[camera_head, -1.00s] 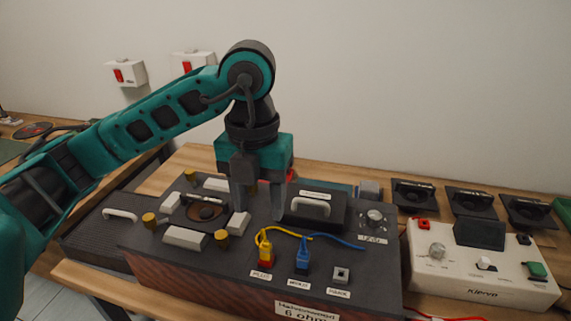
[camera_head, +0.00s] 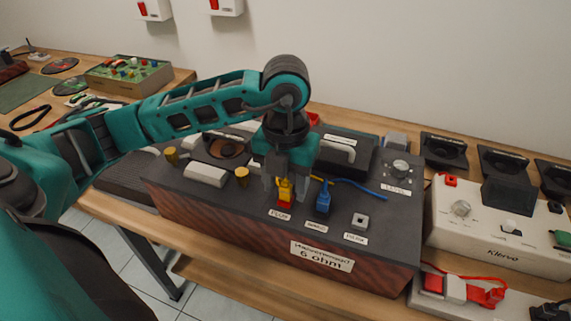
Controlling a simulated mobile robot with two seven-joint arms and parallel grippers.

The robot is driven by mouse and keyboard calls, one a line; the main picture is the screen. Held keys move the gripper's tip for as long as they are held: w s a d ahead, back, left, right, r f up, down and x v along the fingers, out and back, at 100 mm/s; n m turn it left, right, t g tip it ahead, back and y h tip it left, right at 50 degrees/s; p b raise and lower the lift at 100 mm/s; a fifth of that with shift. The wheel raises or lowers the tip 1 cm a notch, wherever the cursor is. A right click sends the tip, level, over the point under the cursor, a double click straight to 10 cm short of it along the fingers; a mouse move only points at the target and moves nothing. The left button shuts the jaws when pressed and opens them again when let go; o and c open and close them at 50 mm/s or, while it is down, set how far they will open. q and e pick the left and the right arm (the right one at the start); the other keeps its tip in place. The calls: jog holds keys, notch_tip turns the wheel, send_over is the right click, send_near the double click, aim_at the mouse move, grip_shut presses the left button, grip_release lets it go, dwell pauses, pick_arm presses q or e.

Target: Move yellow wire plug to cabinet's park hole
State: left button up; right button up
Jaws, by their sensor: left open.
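The yellow wire plug (camera_head: 286,189) stands upright in a red socket at the front of the black cabinet top (camera_head: 395,208). My left gripper (camera_head: 286,194) points down over this plug, with its fingers either side of it. It is open; whether a finger touches the plug I cannot tell. The fingers partly hide the plug and its wire. The blue plug (camera_head: 323,197) stands just to the right in its own socket. My right gripper is not in view.
A black block with a grey handle (camera_head: 337,150) sits on the cabinet behind the plugs. A round dial (camera_head: 401,168) is at its right. A white Klervo box (camera_head: 480,235) stands right of the cabinet. The blue wire (camera_head: 362,188) lies across the top.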

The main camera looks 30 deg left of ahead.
pick_arm(q)
jog(key=shift+f, duration=0.45)
jog(key=shift+c, duration=0.2)
grip_shut()
jog(key=c, duration=0.6)
grip_release()
grip_shut()
jog(key=shift+r+p, duration=0.4)
jog(key=shift+r, duration=0.3)
